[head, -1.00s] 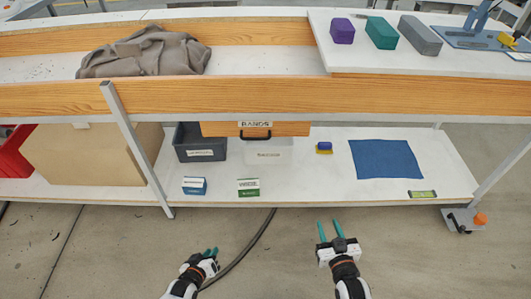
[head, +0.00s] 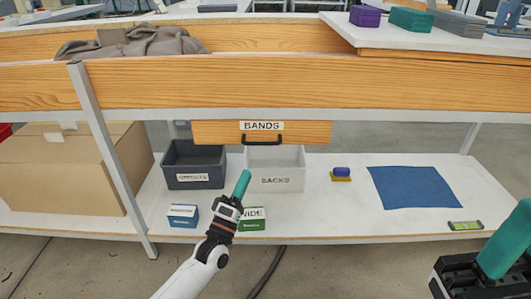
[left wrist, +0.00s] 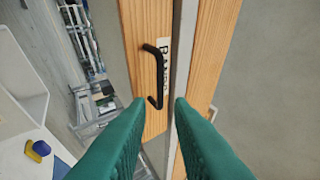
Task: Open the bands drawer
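The bands drawer (head: 213,132) hangs under the bench, a wooden front with a "BANDS" label and a black bar handle (head: 262,140). It looks closed. My left gripper (head: 243,185) is below the handle and apart from it, in front of the bins. In the left wrist view, its two teal fingers (left wrist: 158,103) are spread with nothing between them. The handle (left wrist: 158,72) and drawer front (left wrist: 138,20) show ahead, just beyond the fingertips. My right gripper (head: 500,245) is at the lower right, partly cut off by the picture edge, so its opening cannot be judged.
A dark bin (head: 194,166) and a light "SACKS" bin (head: 275,172) stand on the lower shelf beneath the drawer. Small boxes (head: 183,216), a blue cloth (head: 415,188) and a cardboard box (head: 60,170) are also there. A slanted metal leg (head: 105,160) stands left.

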